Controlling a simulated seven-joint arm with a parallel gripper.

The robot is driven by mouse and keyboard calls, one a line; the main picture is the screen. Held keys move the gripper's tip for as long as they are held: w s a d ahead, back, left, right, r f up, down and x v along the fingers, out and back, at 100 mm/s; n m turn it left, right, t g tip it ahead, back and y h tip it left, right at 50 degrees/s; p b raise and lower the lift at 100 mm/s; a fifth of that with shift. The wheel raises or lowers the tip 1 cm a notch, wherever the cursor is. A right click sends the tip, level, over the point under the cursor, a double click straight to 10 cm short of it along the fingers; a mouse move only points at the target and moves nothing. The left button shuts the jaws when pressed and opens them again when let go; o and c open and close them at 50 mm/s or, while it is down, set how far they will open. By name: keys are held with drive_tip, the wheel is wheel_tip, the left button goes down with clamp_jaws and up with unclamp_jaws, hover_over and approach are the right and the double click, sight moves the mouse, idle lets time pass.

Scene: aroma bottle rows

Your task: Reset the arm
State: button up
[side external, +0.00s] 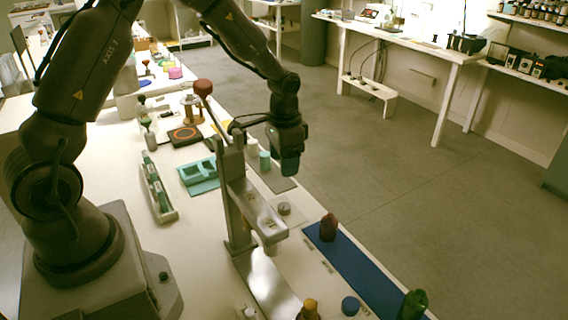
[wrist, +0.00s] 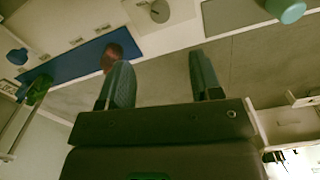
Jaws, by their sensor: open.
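My gripper (side external: 290,166) hangs in the air beyond the metal press stand, above the far edge of the white table. In the wrist view my gripper (wrist: 160,78) has its two fingers spread apart with nothing between them. A dark red bottle (side external: 328,227) stands on a blue mat (side external: 365,277); it also shows in the wrist view (wrist: 112,55), left of the fingers. A green bottle (side external: 413,304) stands at the near end of the mat. An amber bottle (side external: 309,310) is at the bottom edge of the side view, partly cut off.
The metal press stand (side external: 236,200) with a red-knobbed lever (side external: 203,89) rises close to my gripper. A teal tray (side external: 197,178), a long rack of green-labelled vials (side external: 158,190) and a black pad with an orange ring (side external: 185,135) lie on the table.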

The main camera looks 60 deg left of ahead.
drive_tip(key=shift+r, duration=0.1)
drive_tip(key=s+d+r+t, duration=0.1)
drive_tip(key=s+d+r, duration=0.15)
drive_tip(key=r, duration=0.55)
drive_tip(key=s+d+r+t, duration=0.2)
drive_tip(key=s+r, duration=0.2)
drive_tip(key=r, duration=0.3)
drive_tip(key=s+d+r+n+t, duration=0.1)
drive_tip(key=s+r, duration=0.2)
drive_tip(key=s, duration=0.4)
drive_tip(key=s+d+r+n+t, duration=0.1)
drive_tip(key=s+d+r, duration=0.1)
drive_tip(key=s, duration=0.5)
drive_tip(key=shift+s+r+t, duration=0.15)
drive_tip(key=shift+r+t, duration=0.15)
drive_tip(key=shift+r, duration=0.3)
